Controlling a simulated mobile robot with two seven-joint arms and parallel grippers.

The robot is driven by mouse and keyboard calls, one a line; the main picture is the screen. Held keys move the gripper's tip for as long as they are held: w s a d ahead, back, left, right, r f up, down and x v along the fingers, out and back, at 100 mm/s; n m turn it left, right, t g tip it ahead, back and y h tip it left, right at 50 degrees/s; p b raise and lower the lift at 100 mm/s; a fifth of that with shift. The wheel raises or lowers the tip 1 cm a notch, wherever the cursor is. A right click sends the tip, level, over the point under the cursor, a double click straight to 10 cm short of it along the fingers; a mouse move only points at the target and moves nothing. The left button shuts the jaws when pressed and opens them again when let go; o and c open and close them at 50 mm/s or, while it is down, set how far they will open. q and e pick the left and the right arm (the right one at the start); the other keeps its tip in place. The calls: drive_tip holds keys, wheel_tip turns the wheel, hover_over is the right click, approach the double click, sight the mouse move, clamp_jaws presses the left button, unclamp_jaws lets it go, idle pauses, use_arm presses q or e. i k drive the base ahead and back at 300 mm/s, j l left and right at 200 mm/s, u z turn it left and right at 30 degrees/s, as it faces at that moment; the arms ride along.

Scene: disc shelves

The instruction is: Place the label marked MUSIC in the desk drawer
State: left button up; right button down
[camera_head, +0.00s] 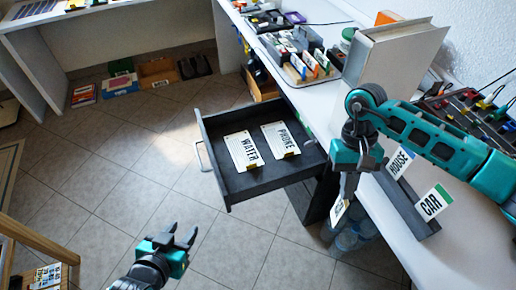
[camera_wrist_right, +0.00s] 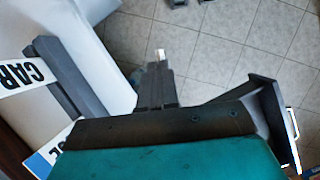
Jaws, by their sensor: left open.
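The desk drawer (camera_head: 262,190) is pulled open. Labels reading WATER (camera_head: 241,150) and PHONE (camera_head: 280,139) lie flat inside it. My right gripper (camera_head: 344,188) points down just right of the drawer, shut on a white label (camera_head: 339,211). Its dark lettering is too small and turned to read, so I cannot confirm MUSIC. In the right wrist view the fingers (camera_wrist_right: 158,82) are together, with a small white piece of the label (camera_wrist_right: 160,55) past their tips. My left gripper (camera_head: 184,239) is open and empty over the floor, left of and below the drawer.
A dark rack (camera_head: 407,205) on the white desk holds labels reading HOUSE (camera_head: 400,161) and CAR (camera_head: 433,202), close to my right arm. A big white binder (camera_head: 390,55) stands behind that arm. Bottles (camera_head: 355,234) stand on the floor below. The drawer's front part is clear.

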sight(260, 143)
drive_tip(key=j+z, duration=0.25)
drive_tip(key=j, duration=0.55)
drive_tip(key=i+j+z, duration=0.15)
drive_tip(key=j, duration=0.25)
drive_tip(key=j+z, duration=0.2)
drive_tip(key=j, duration=0.15)
drive_tip(key=i+j+z, duration=0.15)
drive_tip(key=j, duration=0.25)
drive_tip(key=i+j+z, duration=0.15)
drive_tip(key=j, duration=0.25)
drive_tip(key=i+j+z, duration=0.1)
drive_tip(key=j, duration=0.25)
drive_tip(key=i+j+z, duration=0.1)
drive_tip(key=i+j, duration=0.2)
drive_tip(key=i+j+z, duration=0.15)
drive_tip(key=j, duration=0.35)
